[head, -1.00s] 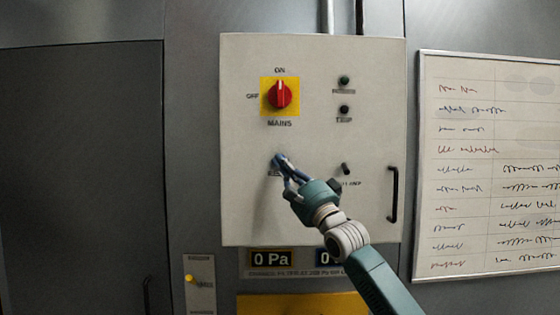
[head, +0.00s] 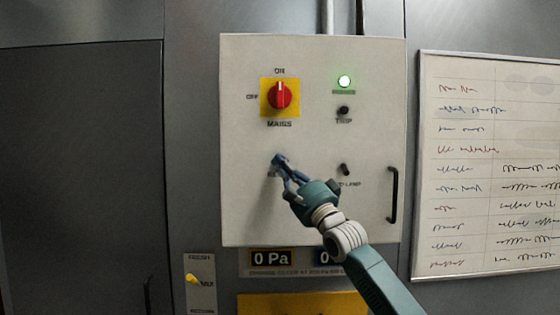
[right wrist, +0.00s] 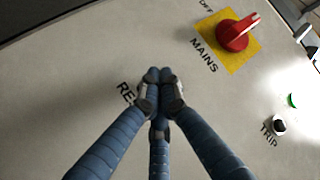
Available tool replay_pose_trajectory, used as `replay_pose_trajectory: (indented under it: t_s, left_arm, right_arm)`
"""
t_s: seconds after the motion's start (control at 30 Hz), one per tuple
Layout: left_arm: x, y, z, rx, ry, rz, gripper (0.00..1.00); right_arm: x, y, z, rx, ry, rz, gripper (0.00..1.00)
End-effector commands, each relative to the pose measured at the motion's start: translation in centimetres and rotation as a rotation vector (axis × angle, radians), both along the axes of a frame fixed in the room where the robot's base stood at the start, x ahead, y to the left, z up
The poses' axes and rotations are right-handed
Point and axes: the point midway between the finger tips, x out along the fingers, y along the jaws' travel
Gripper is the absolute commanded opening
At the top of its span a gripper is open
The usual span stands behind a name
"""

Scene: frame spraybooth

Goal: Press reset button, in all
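The reset button is hidden behind my fingertips. Only part of its label, "RES" (right wrist: 128,94), shows beside them in the right wrist view. My right gripper (head: 279,161) is at the lower left part of the white control panel (head: 240,205), over the label's place. In the right wrist view its blue fingers (right wrist: 159,76) are drawn together at the tips with nothing seen between them. I cannot tell whether the button is pushed in. My left gripper is not in view.
The red mains switch (head: 280,95) is upright, toward ON. A green lamp (head: 344,81) is lit above the dark trip lamp (head: 344,110). A small black knob (head: 345,169) and a door handle (head: 394,194) are right of my gripper. A display (head: 271,258) reads 0 Pa.

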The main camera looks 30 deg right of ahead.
Motion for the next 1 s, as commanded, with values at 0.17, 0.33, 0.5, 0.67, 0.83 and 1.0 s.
replay_pose_trajectory:
  t_s: [0.17,0.33,0.5,0.67,0.83,1.0]
  left_arm:
    - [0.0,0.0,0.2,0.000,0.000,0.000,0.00]
    - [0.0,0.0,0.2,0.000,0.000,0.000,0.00]
    - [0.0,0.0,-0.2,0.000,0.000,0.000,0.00]
    - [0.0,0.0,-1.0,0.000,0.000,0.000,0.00]
    - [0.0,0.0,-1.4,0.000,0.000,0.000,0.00]
    - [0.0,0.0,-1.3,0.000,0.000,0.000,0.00]
  right_arm:
    - [0.1,-0.1,0.0,0.000,-0.001,0.000,0.00]
    - [0.1,-0.1,0.0,0.001,0.000,-0.001,0.00]
    - [-0.1,0.0,-0.1,0.002,-0.001,0.000,0.00]
    - [-0.8,0.5,-0.2,0.003,-0.002,0.002,0.00]
    - [-1.4,0.8,-0.2,0.001,-0.001,0.000,0.00]
    - [-1.4,0.8,0.0,0.001,0.000,-0.001,0.00]
